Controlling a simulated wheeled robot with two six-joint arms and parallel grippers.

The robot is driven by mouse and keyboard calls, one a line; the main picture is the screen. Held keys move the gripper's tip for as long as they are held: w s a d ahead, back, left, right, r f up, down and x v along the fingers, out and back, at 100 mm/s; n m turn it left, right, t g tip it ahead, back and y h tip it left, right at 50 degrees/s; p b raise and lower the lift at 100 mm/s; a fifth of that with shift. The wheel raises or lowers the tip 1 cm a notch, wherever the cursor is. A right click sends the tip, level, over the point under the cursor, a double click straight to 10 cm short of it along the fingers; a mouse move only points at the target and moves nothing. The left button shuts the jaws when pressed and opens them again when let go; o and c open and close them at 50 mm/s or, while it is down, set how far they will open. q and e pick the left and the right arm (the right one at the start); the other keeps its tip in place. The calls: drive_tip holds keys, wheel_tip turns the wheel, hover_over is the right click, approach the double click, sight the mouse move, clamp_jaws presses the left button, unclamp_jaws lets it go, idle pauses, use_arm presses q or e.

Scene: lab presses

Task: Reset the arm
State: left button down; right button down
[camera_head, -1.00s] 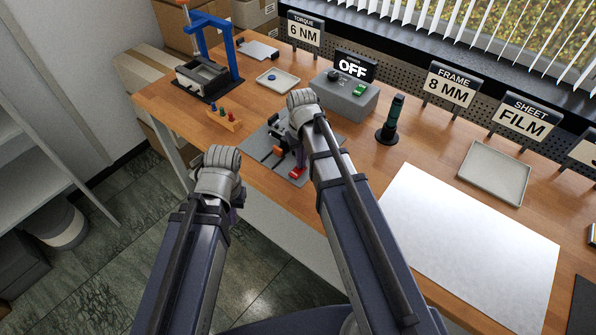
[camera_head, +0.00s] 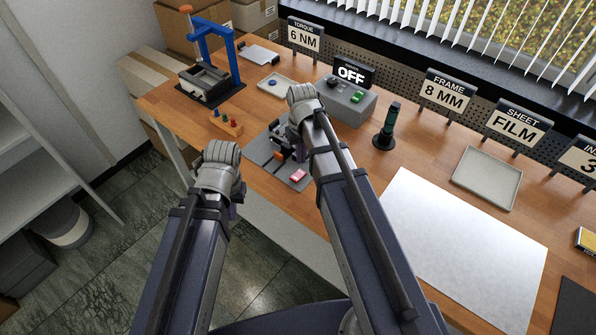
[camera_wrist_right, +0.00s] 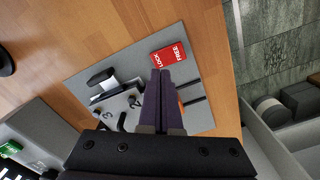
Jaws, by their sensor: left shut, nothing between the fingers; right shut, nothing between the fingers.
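My left gripper (camera_head: 234,212) hangs in front of the bench's left front edge in the head view. Only a little of its purple fingers shows below the wrist; they are shut and empty. My right gripper (camera_wrist_right: 160,76) shows in the right wrist view, with its two dark purple fingers together and nothing between them. It is over a grey fixture plate (camera_wrist_right: 130,58), beside a red LOCK/FREE label (camera_wrist_right: 168,54). In the head view my right wrist and forearm hide part of this plate (camera_head: 262,150), and the label (camera_head: 298,176) shows beside the forearm.
A blue-framed press (camera_head: 232,62), a block with coloured pegs (camera_head: 226,123) and a small tray (camera_head: 285,82) are on the left. Behind my right wrist is a grey control box (camera_head: 352,104) reading OFF. A white sheet (camera_head: 455,245) covers the right front.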

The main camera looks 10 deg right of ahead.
drive_tip(key=shift+r+p, duration=0.65)
drive_tip(key=shift+r, duration=0.25)
drive_tip(key=s+a+n+h, duration=0.1)
drive_tip(key=s+a+n, duration=0.1)
drive_tip(key=s+a, duration=0.8)
drive_tip(key=s, duration=0.4)
drive_tip(key=shift+s+a, duration=0.15)
drive_tip(key=shift+a, duration=0.1)
